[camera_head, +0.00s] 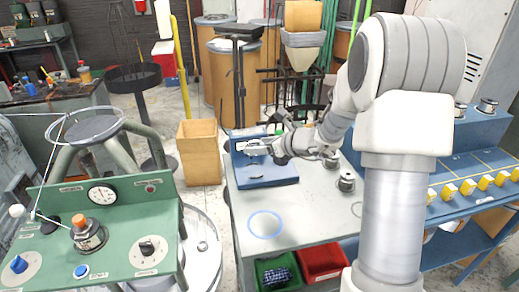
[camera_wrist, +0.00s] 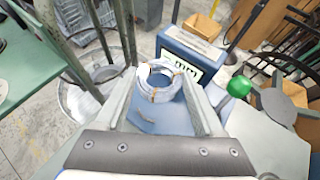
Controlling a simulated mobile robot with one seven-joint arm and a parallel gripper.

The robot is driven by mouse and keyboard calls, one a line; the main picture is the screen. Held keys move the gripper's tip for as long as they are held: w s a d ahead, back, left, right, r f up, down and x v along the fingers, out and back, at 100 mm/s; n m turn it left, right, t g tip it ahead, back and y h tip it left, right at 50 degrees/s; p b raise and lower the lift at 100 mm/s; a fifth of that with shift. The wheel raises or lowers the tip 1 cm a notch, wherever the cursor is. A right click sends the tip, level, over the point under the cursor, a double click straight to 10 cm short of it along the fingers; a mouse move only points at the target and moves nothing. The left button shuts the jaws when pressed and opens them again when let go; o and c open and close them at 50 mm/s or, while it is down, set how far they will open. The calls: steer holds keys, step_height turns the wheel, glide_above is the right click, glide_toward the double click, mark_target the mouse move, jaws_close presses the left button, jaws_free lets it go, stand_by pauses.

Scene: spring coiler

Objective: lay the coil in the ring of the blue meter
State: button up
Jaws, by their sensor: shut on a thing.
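The blue meter (camera_head: 272,176) stands on the grey table. In the wrist view its box (camera_wrist: 192,50) has a lit display with dark marks, and its blue flat top lies below the coil. The coil (camera_wrist: 160,92), grey wire with brown ties, sits between the two fingers of my gripper (camera_wrist: 158,100). My gripper is shut on it, over the meter's top. In the head view my gripper (camera_head: 262,147) is above the meter. Whether the coil touches the top cannot be told. No ring on the meter's top can be made out under the coil.
A pale blue ring (camera_head: 265,224) marks the bare front of the grey table (camera_head: 238,238). A small metal piece (camera_head: 346,182) stands to the right. A green bin (camera_head: 278,272) and a red bin (camera_head: 322,262) sit below the front edge. A green console (camera_head: 110,240) is at left.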

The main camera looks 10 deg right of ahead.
steer(key=shift+w+a+f, duration=0.1)
steer(key=shift+w+a, duration=0.05)
steer(key=shift+a, duration=0.1)
steer(key=shift+f+b, duration=1.95)
steer(key=shift+f, duration=0.5)
steer(key=shift+f+b, duration=1.75)
steer(key=shift+b, duration=0.35)
steer(key=o, duration=1.6)
steer(key=shift+c, duration=0.2)
